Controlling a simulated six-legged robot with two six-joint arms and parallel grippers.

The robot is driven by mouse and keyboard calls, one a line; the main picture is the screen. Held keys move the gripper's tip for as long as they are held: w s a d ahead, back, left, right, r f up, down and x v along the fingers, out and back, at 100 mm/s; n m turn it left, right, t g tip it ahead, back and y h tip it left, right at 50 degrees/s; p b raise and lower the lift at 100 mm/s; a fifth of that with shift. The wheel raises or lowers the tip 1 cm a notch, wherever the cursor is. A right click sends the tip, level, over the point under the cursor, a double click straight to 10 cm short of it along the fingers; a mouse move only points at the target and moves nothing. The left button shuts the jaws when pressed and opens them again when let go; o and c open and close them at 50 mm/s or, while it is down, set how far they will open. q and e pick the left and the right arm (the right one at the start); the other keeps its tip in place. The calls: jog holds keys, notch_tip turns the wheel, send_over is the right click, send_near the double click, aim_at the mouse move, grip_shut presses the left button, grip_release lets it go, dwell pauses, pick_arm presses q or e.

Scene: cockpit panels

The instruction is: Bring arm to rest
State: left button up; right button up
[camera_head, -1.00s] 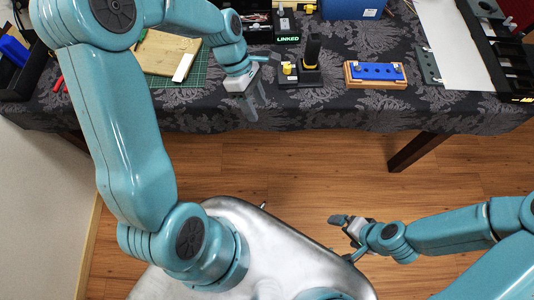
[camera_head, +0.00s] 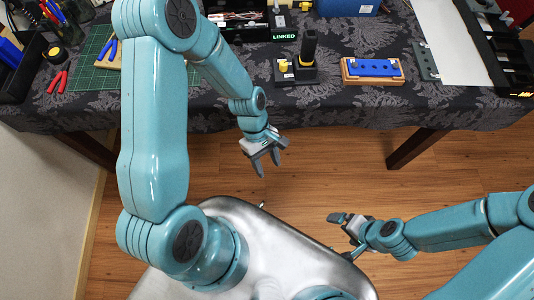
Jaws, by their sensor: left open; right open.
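My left gripper (camera_head: 267,164) hangs in front of the table's near edge, above the wooden floor. Its fingers are apart with nothing between them. The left arm rises from my silver base and bends back down from above the table. My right gripper (camera_head: 345,222) is at the lower right, above the floor beside my base. It is open and holds nothing that I can see. The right arm comes in from the right edge and lies low.
The table (camera_head: 340,110) has a dark patterned cloth. On it are a black joystick (camera_head: 307,50), a blue block in a wooden holder (camera_head: 372,70), red-handled pliers (camera_head: 57,82) and a green cutting mat (camera_head: 88,70). The floor (camera_head: 330,165) in front is clear.

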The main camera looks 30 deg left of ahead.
pick_arm(q)
jog(key=shift+d+f, duration=0.1)
dwell(0.5)
jog(key=s+d+f+m+t, duration=0.3)
jog(key=f+m, duration=0.3)
jog(key=m, duration=0.6)
jog(key=shift+s+d+y, duration=0.4)
jog(key=shift+s+d, duration=0.05)
jog(key=shift+s, duration=0.05)
